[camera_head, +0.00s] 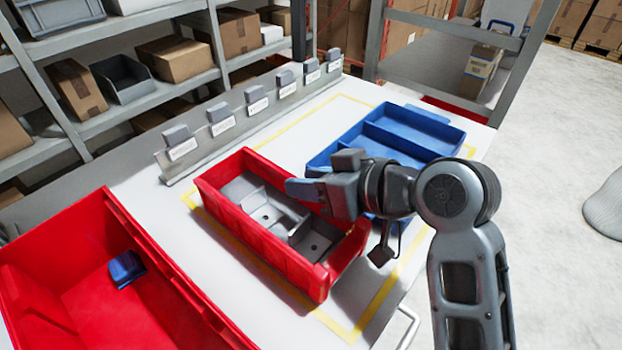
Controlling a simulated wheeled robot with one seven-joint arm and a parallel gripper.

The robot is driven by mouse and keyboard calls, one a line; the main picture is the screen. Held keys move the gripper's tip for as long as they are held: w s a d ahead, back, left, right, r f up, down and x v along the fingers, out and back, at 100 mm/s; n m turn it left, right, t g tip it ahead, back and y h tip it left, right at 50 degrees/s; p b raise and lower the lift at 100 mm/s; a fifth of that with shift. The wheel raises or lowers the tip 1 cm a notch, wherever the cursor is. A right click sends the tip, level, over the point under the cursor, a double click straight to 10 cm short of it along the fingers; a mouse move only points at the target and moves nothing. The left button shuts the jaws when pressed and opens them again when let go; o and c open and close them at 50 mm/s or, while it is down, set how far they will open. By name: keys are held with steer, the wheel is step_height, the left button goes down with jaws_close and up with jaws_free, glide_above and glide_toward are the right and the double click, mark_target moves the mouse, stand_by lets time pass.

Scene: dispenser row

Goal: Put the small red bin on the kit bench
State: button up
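The small red bin (262,248) is an open-topped rectangular bin with grey metal brackets (268,212) inside. It appears level, over the white bench top (300,150) and partly within a yellow outline; I cannot tell whether its base touches the surface. My gripper (312,188) reaches in from the right, at the bin's far right rim. Its fingers overlap the rim in this view, and I cannot tell whether they are closed on it. The gripper hides part of the rim and the bin's far right corner.
A blue divided tray (418,132) stands behind my gripper. A large red bin (150,238) at lower left holds a small blue piece (125,268). A rail with labelled grey holders (222,126) runs along the bench's back edge. Shelves (140,100) with boxes stand behind; open floor lies right.

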steer(key=shift+o, duration=0.4)
steer(key=shift+r, duration=0.2)
steer(key=v, duration=1.2)
